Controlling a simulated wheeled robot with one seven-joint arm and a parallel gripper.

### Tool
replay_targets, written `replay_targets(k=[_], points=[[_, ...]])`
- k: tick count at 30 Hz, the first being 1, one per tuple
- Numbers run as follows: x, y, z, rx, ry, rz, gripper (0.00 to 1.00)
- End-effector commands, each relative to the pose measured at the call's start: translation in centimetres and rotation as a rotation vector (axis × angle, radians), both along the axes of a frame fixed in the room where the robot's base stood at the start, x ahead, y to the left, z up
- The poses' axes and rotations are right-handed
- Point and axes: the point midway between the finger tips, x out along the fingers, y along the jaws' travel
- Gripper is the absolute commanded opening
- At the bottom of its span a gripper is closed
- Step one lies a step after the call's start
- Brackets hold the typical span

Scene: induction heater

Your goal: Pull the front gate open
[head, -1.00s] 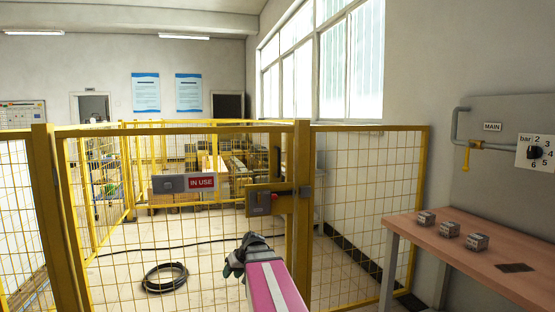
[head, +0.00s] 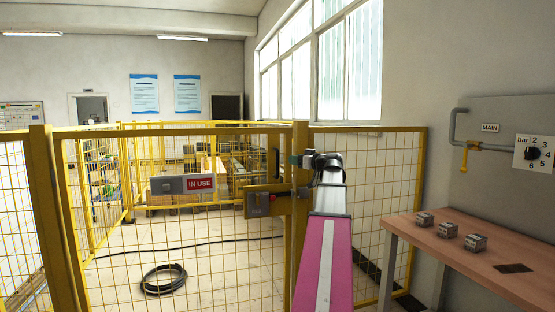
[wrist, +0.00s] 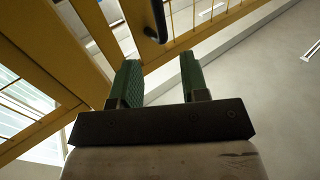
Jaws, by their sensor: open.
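The front gate (head: 175,240) is a yellow mesh panel and looks closed against the yellow post (head: 301,220). The dark bar lies beyond the fingertips.
An "IN USE" sign (head: 200,183) hangs on the gate. A coiled black hose (head: 164,279) lies on the floor behind it. At right, a bench (head: 450,255) carries several small metal blocks, below a wall valve panel (head: 532,153). Fixed fence continues right of the post.

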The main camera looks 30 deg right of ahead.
Motion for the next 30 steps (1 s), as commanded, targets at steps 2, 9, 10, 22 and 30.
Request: replay_targets(k=[2,9,10,22,30], points=[[0.7,0.2,0.0,0.000,-0.001,0.001,0.41],[4.4,1.7,0.0,0.000,0.002,0.002,0.41],[4.9,2.0,0.0,0.000,0.002,0.002,0.41],[9.4,4.0,-0.1,0.001,0.003,0.001,0.41],[9.8,4.2,-0.2,0.001,0.004,0.001,0.41]])
